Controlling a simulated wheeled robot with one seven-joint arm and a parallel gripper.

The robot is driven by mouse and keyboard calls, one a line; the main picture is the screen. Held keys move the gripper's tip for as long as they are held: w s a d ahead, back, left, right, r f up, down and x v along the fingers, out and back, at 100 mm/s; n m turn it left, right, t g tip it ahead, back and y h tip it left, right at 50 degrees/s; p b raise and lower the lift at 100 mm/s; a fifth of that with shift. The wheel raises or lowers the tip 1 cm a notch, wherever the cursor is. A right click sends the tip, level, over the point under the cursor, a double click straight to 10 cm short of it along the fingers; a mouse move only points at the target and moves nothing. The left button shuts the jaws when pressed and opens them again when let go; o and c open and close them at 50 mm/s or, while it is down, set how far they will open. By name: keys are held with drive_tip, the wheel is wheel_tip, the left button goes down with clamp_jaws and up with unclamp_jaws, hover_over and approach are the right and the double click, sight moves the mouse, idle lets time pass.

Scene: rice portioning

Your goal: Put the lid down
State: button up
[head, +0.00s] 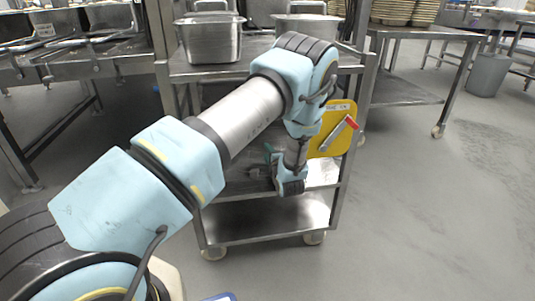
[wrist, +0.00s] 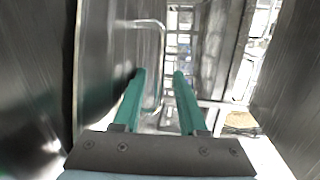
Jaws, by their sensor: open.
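In the wrist view, a large grey steel surface (wrist: 105,60), which looks like the lid, stands on edge at the left. A bent wire handle (wrist: 163,50) projects from it. My gripper (wrist: 158,73) has its two green fingers apart, and the lower part of the handle shows between them; I cannot tell whether a finger touches it. In the head view, my gripper (head: 262,158) is low at the cart's middle shelf, partly hidden by my wrist. The lid cannot be made out clearly there.
The steel cart (head: 265,232) has a deep pan (head: 210,42) and another pan (head: 305,25) on top. A yellow board (head: 325,144) with a red-handled tool (head: 351,123) hangs at its right side. Another steel surface (wrist: 295,90) closes in at the wrist view's right.

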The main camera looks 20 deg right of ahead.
drive_tip(key=s, duration=0.4)
drive_tip(key=s+r+p, duration=0.1)
drive_tip(key=s, duration=0.3)
drive_tip(key=s+a+r+p, duration=0.1)
drive_tip(key=s, duration=0.2)
drive_tip(key=shift+s+r, duration=0.15)
drive_tip(key=shift+s, duration=0.25)
